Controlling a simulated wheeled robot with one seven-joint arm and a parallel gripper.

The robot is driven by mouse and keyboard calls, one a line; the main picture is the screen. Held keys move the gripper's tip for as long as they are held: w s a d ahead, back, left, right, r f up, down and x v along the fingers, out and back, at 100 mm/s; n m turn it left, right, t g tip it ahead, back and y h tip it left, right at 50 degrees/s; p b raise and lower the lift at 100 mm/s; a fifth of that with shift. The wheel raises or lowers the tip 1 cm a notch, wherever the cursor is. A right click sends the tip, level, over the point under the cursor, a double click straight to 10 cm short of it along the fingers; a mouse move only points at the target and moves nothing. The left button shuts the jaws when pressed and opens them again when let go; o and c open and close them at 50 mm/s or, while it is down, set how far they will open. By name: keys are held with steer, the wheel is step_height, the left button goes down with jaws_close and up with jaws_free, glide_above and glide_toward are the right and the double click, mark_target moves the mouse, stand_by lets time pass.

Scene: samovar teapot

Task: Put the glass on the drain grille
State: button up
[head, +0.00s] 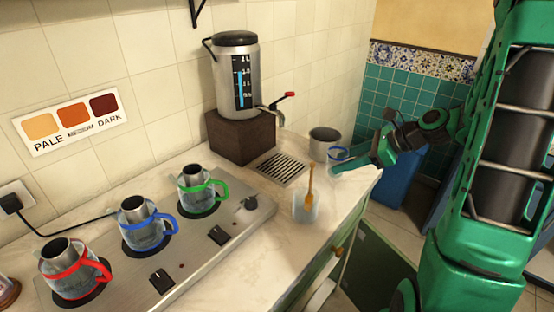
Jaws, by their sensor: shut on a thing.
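The drain grille (281,168) is a dark slotted plate set in the countertop in front of the samovar (237,80). No glass rests on it. My gripper (343,163) is at the counter's right edge, right of the grille. It is shut on a small glass with a blue band (338,154), which is partly hidden by the fingers. Whether the glass touches the counter cannot be told. The samovar's tap with a red lever (287,96) points towards the right, above and beyond the grille.
A grey metal pot (323,143) stands just left of and behind the held glass. A clear jar with a wooden spoon (306,206) stands in front of the grille. Three teapots, red (75,270), blue (146,222) and green (200,191), sit on the hob (190,262).

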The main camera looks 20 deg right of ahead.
steer(key=w+a, duration=1.2)
steer(key=a, duration=0.1)
steer(key=shift+a, duration=0.1)
steer(key=shift+w+a+f, duration=0.1)
steer(key=shift+a+f, duration=0.05)
steer(key=shift+f, duration=0.15)
step_height(320, 180, down, 3)
steer(key=shift+r, duration=0.1)
steer(key=o, duration=1.1)
steer(key=v, duration=1.2)
